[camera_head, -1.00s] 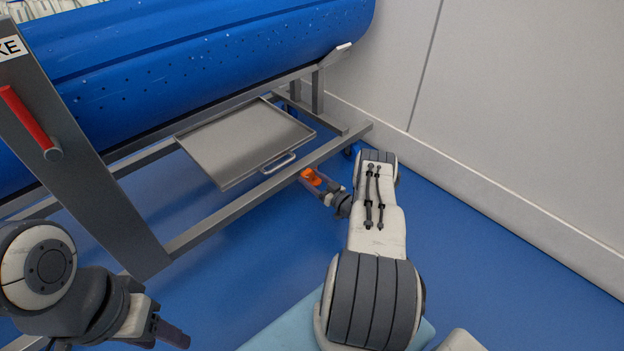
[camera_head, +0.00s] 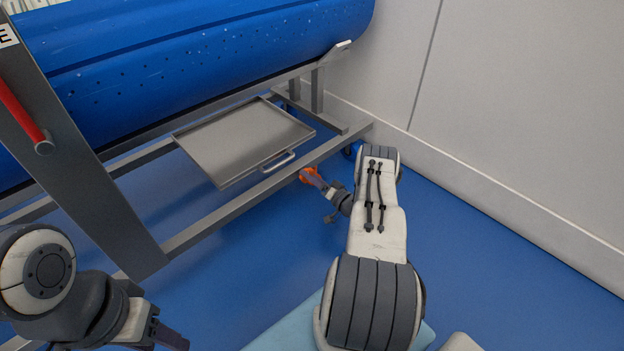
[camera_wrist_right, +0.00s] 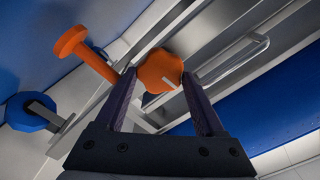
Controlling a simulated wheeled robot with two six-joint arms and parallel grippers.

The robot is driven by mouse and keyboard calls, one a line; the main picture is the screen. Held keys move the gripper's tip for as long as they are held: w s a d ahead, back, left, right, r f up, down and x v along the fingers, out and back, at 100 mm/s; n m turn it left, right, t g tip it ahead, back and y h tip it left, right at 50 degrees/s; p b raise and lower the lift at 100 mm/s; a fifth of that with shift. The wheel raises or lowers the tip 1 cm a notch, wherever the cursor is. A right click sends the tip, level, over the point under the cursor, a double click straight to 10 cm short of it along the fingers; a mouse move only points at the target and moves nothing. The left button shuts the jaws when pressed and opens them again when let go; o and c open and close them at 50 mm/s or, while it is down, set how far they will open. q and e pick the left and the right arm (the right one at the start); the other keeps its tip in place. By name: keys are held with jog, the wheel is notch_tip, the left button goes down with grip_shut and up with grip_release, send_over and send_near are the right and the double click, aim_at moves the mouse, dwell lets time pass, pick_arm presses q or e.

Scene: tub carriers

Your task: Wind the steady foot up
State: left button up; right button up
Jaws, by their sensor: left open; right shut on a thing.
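The steady foot's orange knob (camera_head: 304,174) sits at the lower rail of the tub carrier's grey frame. In the right wrist view the orange knob (camera_wrist_right: 160,70) lies between the two fingers, with a pale mark on its face. My right gripper (camera_head: 314,180) is shut on this knob. A second orange part (camera_wrist_right: 88,52), a short bar with a wide end, stands left of the fingers. The foot itself is hidden or cannot be told apart. My left gripper (camera_head: 176,341) is open and empty at the bottom left, away from the carrier.
A grey tray (camera_head: 245,140) with a handle sits under the blue tub (camera_head: 190,55). A red lever (camera_head: 20,112) is on the left upright. A white wall (camera_head: 520,110) closes the right side.

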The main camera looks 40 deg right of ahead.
jog(key=shift+m, duration=0.7)
jog(key=o, duration=1.3)
jog(key=shift+o, duration=0.2)
jog(key=s+p, duration=0.4)
jog(key=s, duration=0.6)
jog(key=shift+s+d, duration=0.25)
jog(key=shift+d, duration=0.1)
